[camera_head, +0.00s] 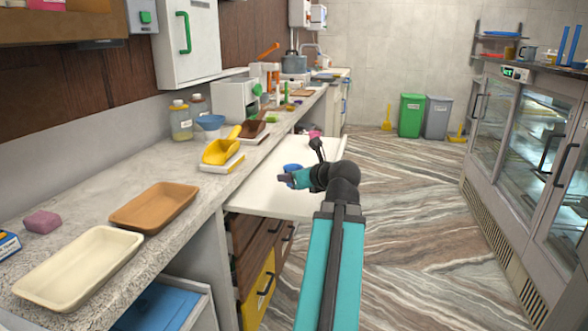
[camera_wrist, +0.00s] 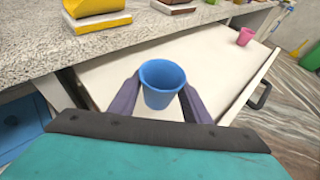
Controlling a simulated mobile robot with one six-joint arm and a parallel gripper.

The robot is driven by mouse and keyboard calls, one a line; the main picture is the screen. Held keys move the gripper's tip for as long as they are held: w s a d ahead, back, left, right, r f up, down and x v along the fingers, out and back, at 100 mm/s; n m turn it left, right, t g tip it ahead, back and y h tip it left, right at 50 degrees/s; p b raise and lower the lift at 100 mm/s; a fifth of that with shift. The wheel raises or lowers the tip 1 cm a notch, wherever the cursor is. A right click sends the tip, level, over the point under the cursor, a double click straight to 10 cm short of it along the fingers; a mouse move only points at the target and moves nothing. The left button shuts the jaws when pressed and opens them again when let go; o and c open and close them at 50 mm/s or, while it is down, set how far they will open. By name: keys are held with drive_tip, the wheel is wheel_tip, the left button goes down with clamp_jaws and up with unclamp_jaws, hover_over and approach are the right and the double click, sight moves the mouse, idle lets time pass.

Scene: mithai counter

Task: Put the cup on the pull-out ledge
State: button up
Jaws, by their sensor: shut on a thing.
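A blue cup (camera_wrist: 162,82) stands upright between the fingers of my gripper (camera_wrist: 155,95) in the wrist view. The gripper is shut on it. In the head view the cup (camera_head: 293,168) shows partly behind my gripper (camera_head: 286,179). The white pull-out ledge (camera_head: 258,190) extends from under the counter, and the cup is over it. The ledge (camera_wrist: 110,78) fills the middle of the wrist view. I cannot tell whether the cup's base touches the ledge, as my gripper hides its lower part.
A pink cup (camera_wrist: 245,36) stands at the ledge's far end. The stone counter (camera_head: 85,205) beside it holds a cream tray (camera_head: 80,268), a brown tray (camera_head: 153,207) and a yellow scoop (camera_head: 221,150). Drawers (camera_head: 262,285) lie below the ledge. The striped floor (camera_head: 420,220) is open at right.

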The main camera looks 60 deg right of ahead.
drive_tip(key=shift+w+d, duration=0.3)
drive_tip(key=shift+d, duration=0.25)
drive_tip(key=shift+w+d+r+p, duration=0.1)
drive_tip(key=shift+d+r+p, duration=0.05)
drive_tip(key=shift+p, duration=0.95)
drive_tip(key=d+p, duration=0.1)
drive_tip(key=p, duration=0.4)
drive_tip(key=shift+w+p, duration=0.3)
drive_tip(key=shift+w, duration=0.05)
drive_tip(key=p, duration=0.5)
drive_tip(key=shift+w+d, duration=0.2)
drive_tip(key=shift+d, duration=0.1)
drive_tip(key=p, duration=0.5)
drive_tip(key=shift+d+f, duration=0.15)
drive_tip(key=shift+f, duration=0.05)
drive_tip(key=shift+w+d+f, duration=0.2)
drive_tip(key=shift+d, duration=0.15)
drive_tip(key=shift+w+d+f, duration=0.15)
drive_tip(key=shift+w+d, duration=0.7)
drive_tip(key=shift+d, duration=0.55)
drive_tip(key=shift+w+d+f, duration=0.15)
drive_tip(key=shift+w+d, duration=0.75)
drive_tip(key=shift+d, duration=0.55)
drive_tip(key=shift+w+d+f, duration=0.15)
drive_tip(key=shift+w+d, duration=0.7)
drive_tip(key=shift+d, duration=0.55)
